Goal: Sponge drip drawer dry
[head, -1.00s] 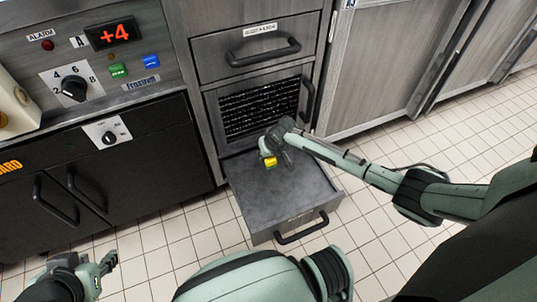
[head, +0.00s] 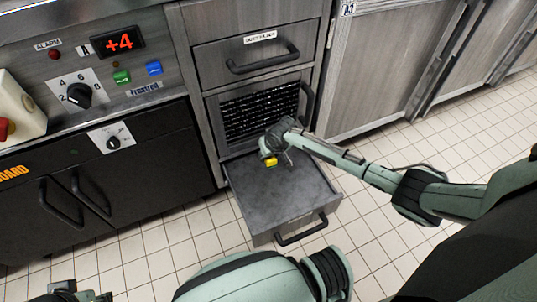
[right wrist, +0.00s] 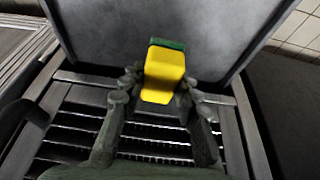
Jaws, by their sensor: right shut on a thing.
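The drip drawer (head: 292,213) is pulled out below the grille at floor level. Its grey bottom shows in the right wrist view (right wrist: 225,35) and looks bare apart from the sponge; I cannot tell whether it is wet. The yellow sponge (head: 270,161) with a green face is over the back left part of the drawer. My right gripper (head: 268,152) is shut on the sponge (right wrist: 163,75), its fingers on either side of it. I cannot tell if the sponge touches the drawer bottom. My left gripper (head: 88,297) is at the lower left edge, mostly cut off.
The grille (head: 260,112) and a closed upper drawer (head: 255,50) are above the drip drawer. A control panel (head: 105,70) shows +4 on the left, over a dark cabinet (head: 100,185). Tiled floor (head: 375,240) lies clear to the right.

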